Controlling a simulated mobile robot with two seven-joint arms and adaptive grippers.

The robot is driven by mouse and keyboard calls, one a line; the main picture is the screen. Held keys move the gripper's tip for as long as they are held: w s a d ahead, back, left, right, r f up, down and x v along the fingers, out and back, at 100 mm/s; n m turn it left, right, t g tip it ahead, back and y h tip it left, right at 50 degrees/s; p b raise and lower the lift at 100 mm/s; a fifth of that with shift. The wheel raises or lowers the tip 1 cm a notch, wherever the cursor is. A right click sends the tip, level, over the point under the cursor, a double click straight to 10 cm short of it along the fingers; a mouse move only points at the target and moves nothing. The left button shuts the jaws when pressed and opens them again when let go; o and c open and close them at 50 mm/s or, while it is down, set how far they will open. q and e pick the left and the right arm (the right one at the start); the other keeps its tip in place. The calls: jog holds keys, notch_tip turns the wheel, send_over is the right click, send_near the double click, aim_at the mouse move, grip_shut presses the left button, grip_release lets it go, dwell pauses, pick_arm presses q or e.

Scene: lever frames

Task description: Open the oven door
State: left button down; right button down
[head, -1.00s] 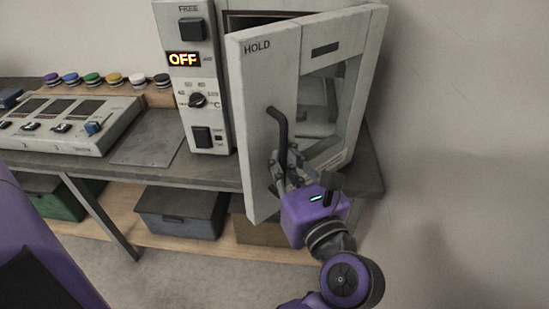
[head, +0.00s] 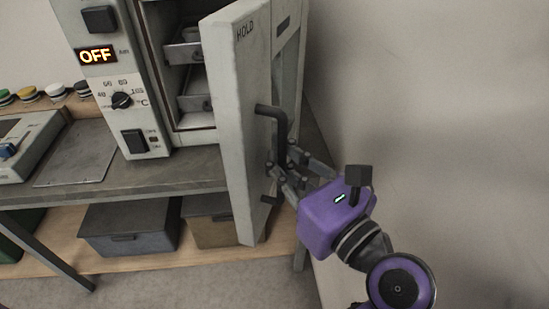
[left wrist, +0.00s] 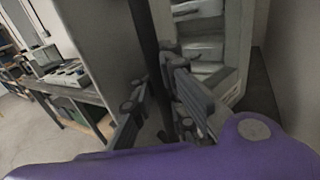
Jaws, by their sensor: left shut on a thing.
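The oven (head: 130,85) stands on a grey bench, its display reading OFF. Its pale door (head: 245,100), marked HOLD, is hinged on the right and stands open, swung out toward me. Shelves or trays (head: 193,90) show inside the oven; they also show in the left wrist view (left wrist: 205,48). The dark bar handle (head: 280,122) runs upright on the door's face. My left gripper (head: 278,172) is shut on the lower half of the handle; its fingers hide part of the bar. In the left wrist view, the fingers (left wrist: 155,95) close around the dark bar. My right gripper is not in view.
A grey wall (head: 430,120) is close on the right of the door and my left arm. A control box (head: 25,140) and a flat plate (head: 75,160) lie on the bench (head: 180,180) at left. Storage boxes (head: 130,228) sit on the shelf below.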

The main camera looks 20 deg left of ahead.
pick_arm(q)
jog(key=shift+s+f, duration=0.1)
jog(key=shift+f, duration=0.1)
jog(key=c, duration=2)
grip_release()
jog(key=shift+c, duration=0.2)
jog(key=shift+o, duration=1.2)
jog(key=shift+s+r, duration=0.15)
jog(key=shift+s, duration=0.1)
jog(key=shift+w, duration=0.1)
jog(key=v, duration=1.2)
